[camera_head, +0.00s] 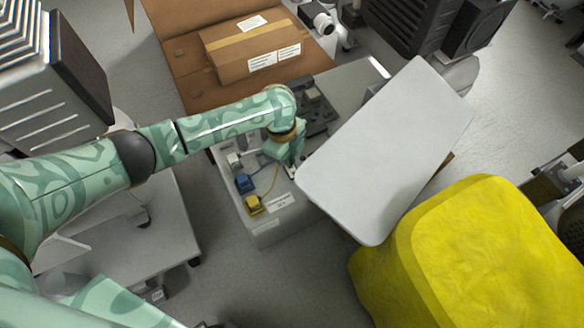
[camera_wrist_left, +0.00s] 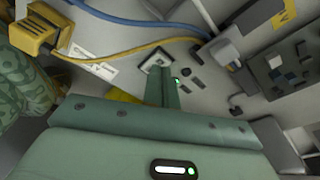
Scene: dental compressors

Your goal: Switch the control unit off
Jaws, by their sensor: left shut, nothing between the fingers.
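The control unit (camera_head: 268,233) is a pale grey box in the middle of the head view, with blue and yellow plugs on its top. Its top also fills much of the left wrist view (camera_wrist_left: 150,32). My left gripper (camera_head: 292,170) points down at this top, fingers shut and empty. In the left wrist view its fingertips (camera_wrist_left: 164,78) are right at a small pale-framed switch (camera_wrist_left: 154,63), partly hiding it. I cannot tell whether they touch it or which way it is set. A small green light (camera_wrist_left: 177,81) glows beside the fingertips. My right gripper is not in view.
A tilted white panel (camera_head: 390,150) stands close right of my left gripper. A yellow covered object (camera_head: 480,255) is at lower right. An open cardboard box (camera_head: 175,50) lies behind. A yellow plug (camera_wrist_left: 33,33) with its cable and a blue cable (camera_wrist_left: 130,20) cross near the fingers.

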